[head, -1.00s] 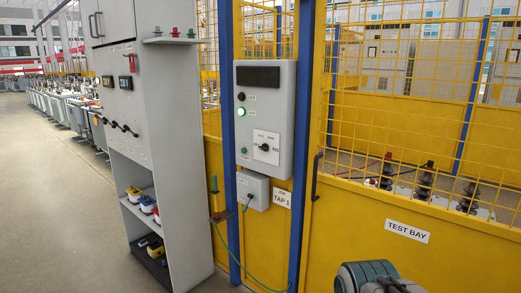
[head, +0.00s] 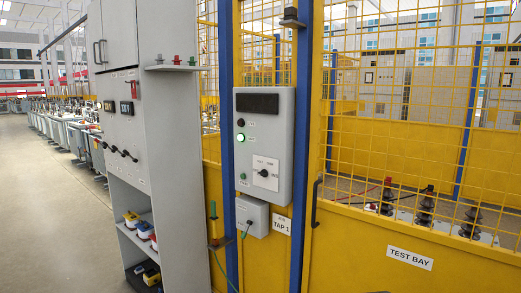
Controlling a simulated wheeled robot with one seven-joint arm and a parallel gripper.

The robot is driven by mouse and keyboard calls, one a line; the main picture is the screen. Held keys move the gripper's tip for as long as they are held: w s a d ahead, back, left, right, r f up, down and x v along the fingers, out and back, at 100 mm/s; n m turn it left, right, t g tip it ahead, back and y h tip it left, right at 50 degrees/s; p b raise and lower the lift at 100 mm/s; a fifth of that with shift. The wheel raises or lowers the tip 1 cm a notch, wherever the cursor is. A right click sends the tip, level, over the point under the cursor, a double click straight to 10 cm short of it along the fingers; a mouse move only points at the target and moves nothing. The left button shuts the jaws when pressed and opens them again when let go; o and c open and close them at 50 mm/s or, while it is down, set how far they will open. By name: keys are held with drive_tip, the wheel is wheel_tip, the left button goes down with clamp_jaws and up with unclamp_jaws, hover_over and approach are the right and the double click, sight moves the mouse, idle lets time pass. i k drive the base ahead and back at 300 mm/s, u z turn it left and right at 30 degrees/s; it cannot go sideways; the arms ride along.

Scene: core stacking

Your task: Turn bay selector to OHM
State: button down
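The bay selector is a small black knob (head: 264,173) on a white label plate (head: 265,165). The plate is on the grey control box (head: 283,140) mounted between two blue posts. The lettering around the knob is too small to read for sure, and I cannot tell exactly where the knob points. A green lamp (head: 241,137) glows on the box, below a black button (head: 240,123). A dark display (head: 257,103) sits at its top. My gripper is not in view.
A grey cabinet (head: 175,170) with shelves stands at the left. A smaller grey box (head: 251,215) with a green cable hangs under the control box. The yellow fence panel (head: 350,245) marked TEST BAY, with a black handle (head: 317,200), is at the right. Open floor (head: 50,210) lies at the far left.

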sight(264, 173)
drive_tip(key=k, duration=0.65)
drive_tip(key=u, duration=0.7)
drive_tip(key=i, duration=1.85)
drive_tip(key=z, duration=0.4)
